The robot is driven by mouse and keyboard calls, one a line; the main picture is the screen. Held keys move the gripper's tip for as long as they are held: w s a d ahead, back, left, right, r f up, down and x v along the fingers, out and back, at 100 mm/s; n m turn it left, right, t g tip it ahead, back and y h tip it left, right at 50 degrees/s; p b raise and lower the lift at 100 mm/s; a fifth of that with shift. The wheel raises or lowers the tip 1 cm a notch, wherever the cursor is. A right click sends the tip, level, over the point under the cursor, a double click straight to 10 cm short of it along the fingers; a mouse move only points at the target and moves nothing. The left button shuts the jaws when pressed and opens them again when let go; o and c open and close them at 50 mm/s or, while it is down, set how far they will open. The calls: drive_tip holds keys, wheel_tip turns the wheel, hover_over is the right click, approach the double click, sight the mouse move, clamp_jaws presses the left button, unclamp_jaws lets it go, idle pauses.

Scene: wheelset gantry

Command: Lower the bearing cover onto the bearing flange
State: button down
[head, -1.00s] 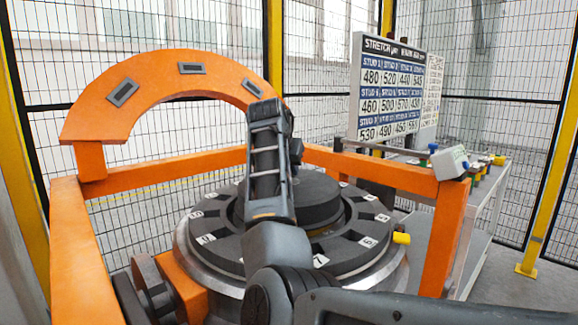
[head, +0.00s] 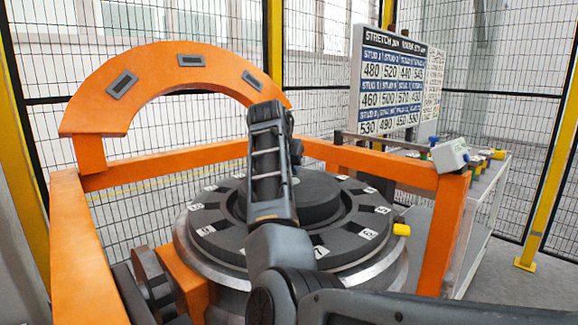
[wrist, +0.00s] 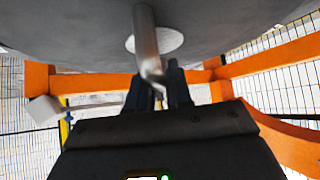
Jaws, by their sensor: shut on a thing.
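The bearing cover (head: 315,196) is a thick dark grey disc in the head view, partly behind my arm. It lies over the middle of the bearing flange (head: 215,243), a wide dark ring with slots and white number tags. I cannot tell whether the cover touches the flange. In the wrist view the dark disc of the cover (wrist: 230,20) fills the top, with a bent metal handle (wrist: 146,40) standing out of a pale round patch. My gripper (wrist: 160,88) is shut on this handle. The fingertips are partly hidden by the handle, and the head view hides them behind my arm.
An orange frame (head: 110,265) surrounds the flange, with an orange arch (head: 180,62) at the left. A small yellow part (head: 401,230) sticks out at the flange's right edge. A number board (head: 390,85) and a bench (head: 490,195) stand at the right, before mesh fencing.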

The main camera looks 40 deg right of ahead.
drive_tip(key=shift+f, duration=0.15)
drive_tip(key=c, duration=1)
unclamp_jaws()
drive_tip(key=shift+o, duration=0.2)
drive_tip(key=shift+b+v, duration=0.3)
drive_tip(key=shift+v, duration=3.6)
